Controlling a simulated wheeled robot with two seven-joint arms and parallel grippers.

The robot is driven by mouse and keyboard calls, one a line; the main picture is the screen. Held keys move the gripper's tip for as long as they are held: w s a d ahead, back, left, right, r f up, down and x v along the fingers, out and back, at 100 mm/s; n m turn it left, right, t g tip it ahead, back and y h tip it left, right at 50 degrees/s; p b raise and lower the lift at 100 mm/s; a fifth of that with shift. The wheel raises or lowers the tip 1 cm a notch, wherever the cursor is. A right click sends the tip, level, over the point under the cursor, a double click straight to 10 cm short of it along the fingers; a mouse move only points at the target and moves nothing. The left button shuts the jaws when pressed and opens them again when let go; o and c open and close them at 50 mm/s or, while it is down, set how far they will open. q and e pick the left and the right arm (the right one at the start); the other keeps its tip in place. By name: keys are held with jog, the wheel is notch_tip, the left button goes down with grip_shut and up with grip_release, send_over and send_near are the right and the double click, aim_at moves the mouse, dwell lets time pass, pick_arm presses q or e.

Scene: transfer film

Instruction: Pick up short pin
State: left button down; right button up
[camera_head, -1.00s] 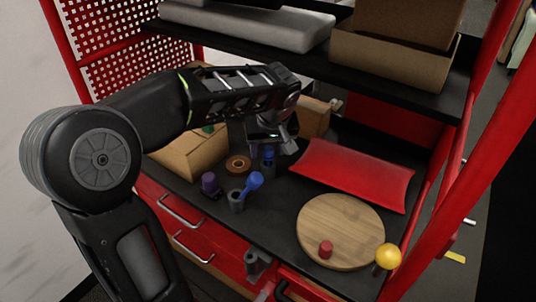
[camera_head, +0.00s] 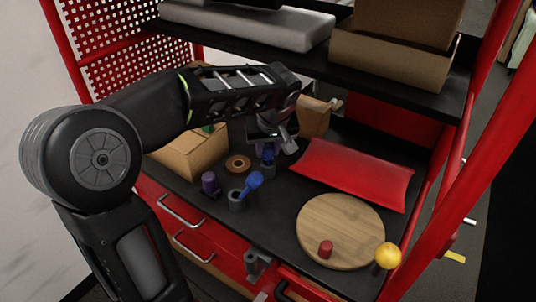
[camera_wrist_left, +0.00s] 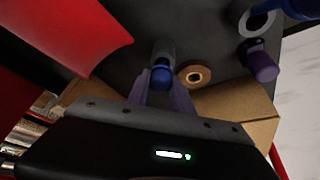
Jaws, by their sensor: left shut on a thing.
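A short blue pin (camera_head: 268,154) is at the tip of my left gripper (camera_head: 272,143), above the black bench top. In the left wrist view the blue pin (camera_wrist_left: 162,75) is between the two fingers, which are shut on it. A grey cylindrical holder (camera_wrist_left: 163,48) lies directly behind the pin there; I cannot tell whether the pin is still inside it. Another blue pin (camera_head: 253,180) leans in a grey ring holder (camera_head: 236,201) nearer the front. The right gripper is not in view.
A purple cylinder (camera_head: 209,183) and a brown tape roll (camera_head: 238,163) stand close by. A cardboard box (camera_head: 190,155) is behind left. A shelf hangs above.

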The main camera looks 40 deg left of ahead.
pick_arm(q)
jog(key=shift+r, duration=0.1)
notch_tip(320, 180, up, 10)
jog(key=shift+f, duration=0.1)
dwell(0.6)
jog(key=shift+s, duration=0.1)
dwell(0.5)
